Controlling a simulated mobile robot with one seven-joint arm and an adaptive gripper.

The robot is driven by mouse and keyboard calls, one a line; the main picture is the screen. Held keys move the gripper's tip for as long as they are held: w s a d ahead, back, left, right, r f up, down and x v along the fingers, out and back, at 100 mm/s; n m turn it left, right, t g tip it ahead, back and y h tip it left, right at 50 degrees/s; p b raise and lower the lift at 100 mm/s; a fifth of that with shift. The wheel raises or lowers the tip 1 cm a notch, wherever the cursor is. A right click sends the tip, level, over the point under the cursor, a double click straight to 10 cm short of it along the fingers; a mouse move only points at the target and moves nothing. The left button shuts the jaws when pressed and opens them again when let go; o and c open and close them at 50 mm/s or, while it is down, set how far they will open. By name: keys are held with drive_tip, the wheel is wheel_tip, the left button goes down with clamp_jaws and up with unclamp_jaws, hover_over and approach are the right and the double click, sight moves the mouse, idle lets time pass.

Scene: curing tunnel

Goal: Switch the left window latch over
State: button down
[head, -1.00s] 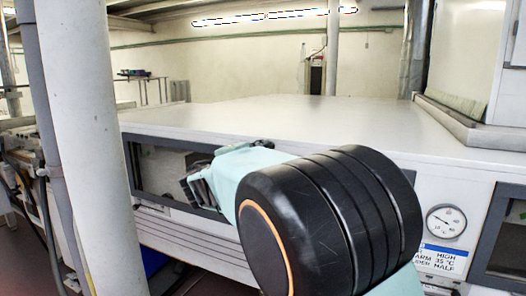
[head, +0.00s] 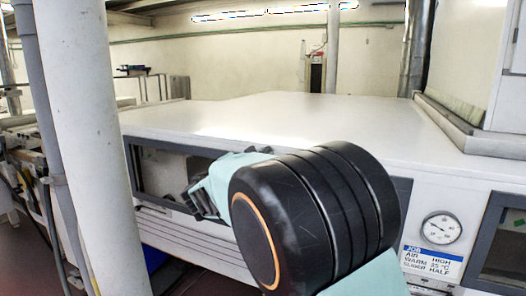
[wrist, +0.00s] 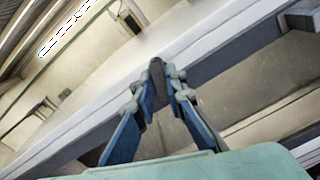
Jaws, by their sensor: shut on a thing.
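The left window (head: 160,172) is a dark-framed pane in the front of the long white tunnel housing, seen beyond my arm. My gripper (head: 196,200) is at this window, in front of its frame. In the wrist view, the blue fingers of my gripper (wrist: 158,88) close on a small dark grey upright piece, which looks like the window latch (wrist: 157,72). It stands at the window frame (wrist: 205,68), and its lower part is hidden between the fingertips. In the head view, the fingers and wrist hide the latch.
A white pillar (head: 88,130) stands to the left. A round gauge (head: 441,228) and a blue-and-white label (head: 432,259) are on the housing front, with another dark-framed window (head: 497,240) farther right. The housing top (head: 270,120) is clear.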

drive_tip(key=shift+n+p, duration=1.35)
drive_tip(key=shift+n, duration=0.65)
drive_tip(key=c, duration=2)
unclamp_jaws()
drive_tip(key=shift+o, duration=0.2)
drive_tip(key=v, duration=1.2)
